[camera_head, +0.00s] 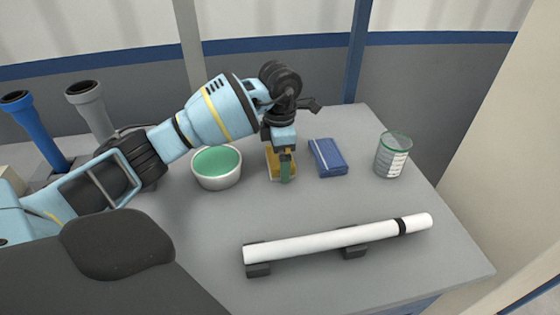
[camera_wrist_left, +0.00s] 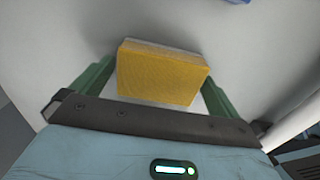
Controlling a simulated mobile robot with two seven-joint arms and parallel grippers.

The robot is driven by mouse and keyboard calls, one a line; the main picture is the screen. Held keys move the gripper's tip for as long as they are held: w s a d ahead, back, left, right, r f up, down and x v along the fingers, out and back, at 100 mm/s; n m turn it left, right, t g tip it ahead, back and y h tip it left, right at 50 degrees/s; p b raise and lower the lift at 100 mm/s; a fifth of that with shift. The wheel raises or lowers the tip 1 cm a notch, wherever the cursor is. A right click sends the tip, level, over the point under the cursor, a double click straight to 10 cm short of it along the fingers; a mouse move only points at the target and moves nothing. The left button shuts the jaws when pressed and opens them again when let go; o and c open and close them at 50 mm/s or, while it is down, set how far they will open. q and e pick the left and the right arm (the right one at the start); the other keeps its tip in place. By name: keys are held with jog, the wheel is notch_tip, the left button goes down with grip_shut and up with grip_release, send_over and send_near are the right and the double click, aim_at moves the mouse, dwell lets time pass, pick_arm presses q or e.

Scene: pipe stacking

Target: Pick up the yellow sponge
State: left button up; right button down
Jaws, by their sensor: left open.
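The yellow sponge (camera_head: 272,163) lies on the grey table between the bowl and a blue box, partly hidden behind my left gripper in the head view. In the left wrist view the sponge (camera_wrist_left: 163,75) shows as a yellow block between two green fingers. My left gripper (camera_head: 285,170) points down over the sponge. It also shows in the left wrist view (camera_wrist_left: 158,85), open, with one finger on each side of the sponge. Small gaps seem to show beside it; contact cannot be told. My right gripper is not in view.
A white bowl with green inside (camera_head: 217,168) stands left of the sponge. A blue box (camera_head: 328,157) lies to its right, and a clear beaker (camera_head: 392,156) stands farther right. A white pipe (camera_head: 335,239) rests on dark supports in front. Upright pipes (camera_head: 38,132) stand at the left.

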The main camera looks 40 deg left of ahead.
pick_arm(q)
jog(key=shift+f, duration=0.3)
jog(key=shift+c, duration=0.3)
jog(key=c, duration=0.7)
jog(key=shift+c, duration=0.2)
jog(key=shift+r, duration=0.2)
jog(key=shift+r, duration=0.6)
notch_tip(320, 180, up, 2)
jog(key=shift+s+d+r, duration=0.1)
jog(key=shift+s, duration=0.05)
jog(key=s+d, duration=0.2)
jog(key=s, duration=0.2)
jog(key=s+d+r, duration=0.1)
jog(key=s+d, duration=0.1)
jog(key=s, duration=0.3)
jog(key=s+d, duration=0.2)
jog(key=s, duration=0.3)
jog(key=shift+s+d+r, duration=0.15)
jog(key=shift+s+d, duration=0.05)
jog(key=shift+d, duration=0.05)
